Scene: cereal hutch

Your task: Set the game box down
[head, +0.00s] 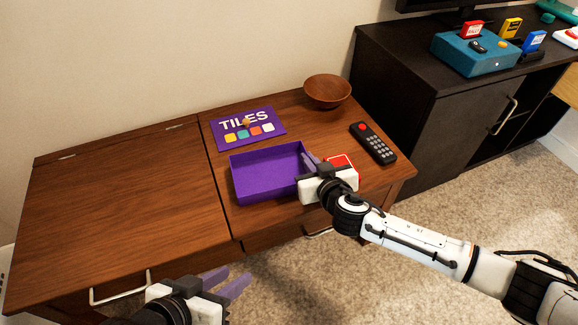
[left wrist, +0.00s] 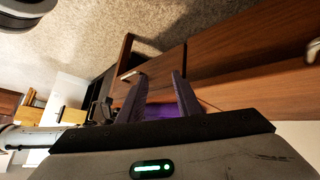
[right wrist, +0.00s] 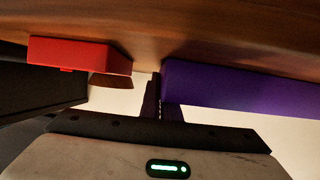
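The game box (head: 268,188) is an open purple tray at the middle of the brown desk in the head view. It appears to rest on the desktop, and its side also shows in the right wrist view (right wrist: 240,88). My right gripper (head: 310,162) is at the tray's right end, its fingers closed with the right wall between them. The purple lid (head: 262,140) marked TILES lies flat behind the tray. My left gripper (head: 226,282) is empty, its fingers apart, in front of the desk's front edge.
A red item (head: 345,161) lies just right of my right gripper, partly hidden. A dark remote (head: 372,143) and a wooden bowl (head: 327,91) are further right and back. The desk's left half (head: 120,205) is bare. A dark cabinet (head: 450,95) stands at right.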

